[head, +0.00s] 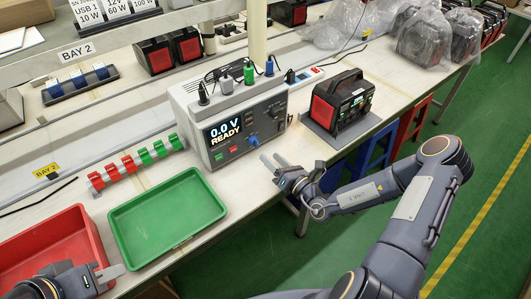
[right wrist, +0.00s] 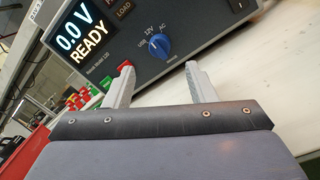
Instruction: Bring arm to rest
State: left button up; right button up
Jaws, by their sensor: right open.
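My right gripper (head: 270,162) is open and empty, just in front of the tester's lower right side and above the bench's front edge. In the right wrist view its two fingers (right wrist: 160,85) stand apart with nothing between them. My left gripper (head: 110,273) is at the bottom left, over the front of the red tray; its fingers show only in part, so its opening is unclear. The grey tester (head: 212,158) shows "0.0 V READY" and has a blue knob, which also shows in the right wrist view (right wrist: 160,47).
A green tray (head: 150,250) and a red tray (head: 35,243) lie at the bench front. Red and green clips (head: 140,162) stand behind them. A black and red power station (head: 340,103) sits right of the tester. Bagged units (head: 428,35) are at the back right. The green floor is open.

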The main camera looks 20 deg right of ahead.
jog(key=shift+s+d, duration=0.15)
jog(key=shift+s, duration=0.4)
jog(key=s+a+r+n+g+y, duration=0.45)
jog(key=s+r+n+g, duration=0.3)
jog(key=n, duration=0.45)
jog(key=s+a+r+n+g+y, duration=0.3)
jog(key=s+a+r+n+g, duration=0.4)
jog(key=n, duration=0.5)
jog(key=s+d+r+n+t+h+p, duration=0.1)
jog(key=s+d+r+n+t+h, duration=0.2)
jog(key=s+d+n+h, duration=0.8)
jog(key=shift+s+d+n, duration=0.4)
jog(key=shift+s+n, duration=0.4)
jog(key=shift+s, duration=0.25)
